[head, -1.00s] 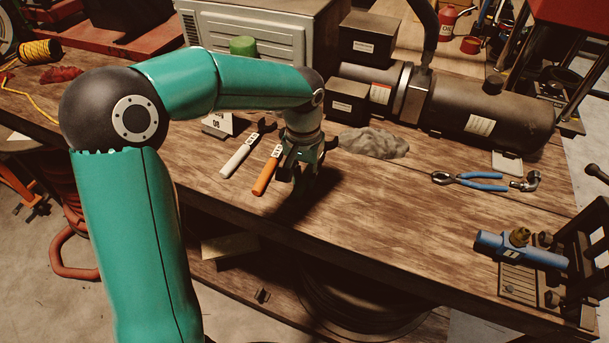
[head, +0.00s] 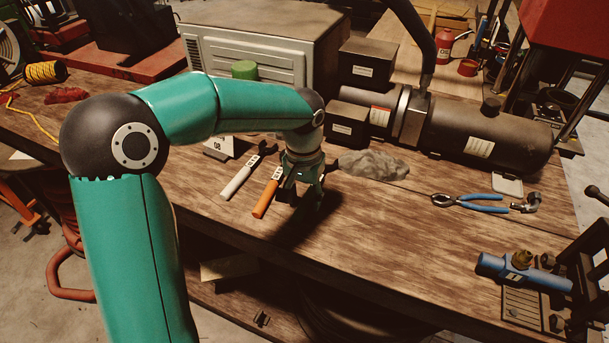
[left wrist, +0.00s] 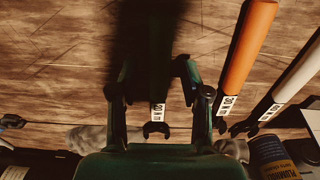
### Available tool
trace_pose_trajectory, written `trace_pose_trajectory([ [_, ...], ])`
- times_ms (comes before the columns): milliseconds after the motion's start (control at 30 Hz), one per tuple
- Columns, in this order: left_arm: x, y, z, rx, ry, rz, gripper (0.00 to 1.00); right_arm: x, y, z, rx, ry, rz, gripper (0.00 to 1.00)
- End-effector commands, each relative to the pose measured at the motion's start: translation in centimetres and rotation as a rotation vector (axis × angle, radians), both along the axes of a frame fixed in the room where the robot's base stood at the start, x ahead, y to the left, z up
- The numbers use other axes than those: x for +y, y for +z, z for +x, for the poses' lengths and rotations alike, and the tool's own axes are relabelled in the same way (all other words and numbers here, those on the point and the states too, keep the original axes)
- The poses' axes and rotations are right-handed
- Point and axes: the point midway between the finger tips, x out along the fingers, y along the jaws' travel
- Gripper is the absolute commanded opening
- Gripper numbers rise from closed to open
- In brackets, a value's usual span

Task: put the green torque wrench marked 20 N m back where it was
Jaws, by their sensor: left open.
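My left gripper (head: 303,198) is over the bench just right of the orange-handled wrench (head: 267,193). In the left wrist view its fingers (left wrist: 154,72) are open, one on each side of a wrench (left wrist: 158,110). That wrench has a dark open-ended head and a white label that seems to read 20 N m. Its handle lies in deep shadow, so its green does not show clearly. I cannot tell whether the fingers touch it. In the head view my gripper and its shadow hide it. My right gripper is not in view.
A white-handled wrench (head: 240,178) lies left of the orange one. A grey rag (head: 372,164) lies behind right of my gripper. Blue-handled pliers (head: 470,203) lie further right. The bench between is clear.

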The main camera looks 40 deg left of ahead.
Motion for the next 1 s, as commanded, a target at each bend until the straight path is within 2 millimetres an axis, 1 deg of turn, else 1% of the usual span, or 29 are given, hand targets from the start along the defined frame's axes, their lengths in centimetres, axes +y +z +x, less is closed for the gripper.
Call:
trace_pose_trajectory([
  [400,-0.1,8.0,-0.1,-0.005,-0.002,-0.001,0.48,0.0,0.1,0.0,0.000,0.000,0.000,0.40],
  [500,-0.1,9.5,-0.1,-0.004,-0.002,-0.001,0.48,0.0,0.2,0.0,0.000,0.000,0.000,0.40],
  [600,-0.2,10.5,-0.2,-0.003,-0.002,-0.001,0.48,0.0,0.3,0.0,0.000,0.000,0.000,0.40],
  [700,-0.2,11.0,-0.2,-0.001,-0.001,-0.002,0.48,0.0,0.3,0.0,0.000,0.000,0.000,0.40],
  [1000,-0.1,11.1,-0.2,-0.001,-0.001,-0.001,0.48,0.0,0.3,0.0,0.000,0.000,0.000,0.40],
])
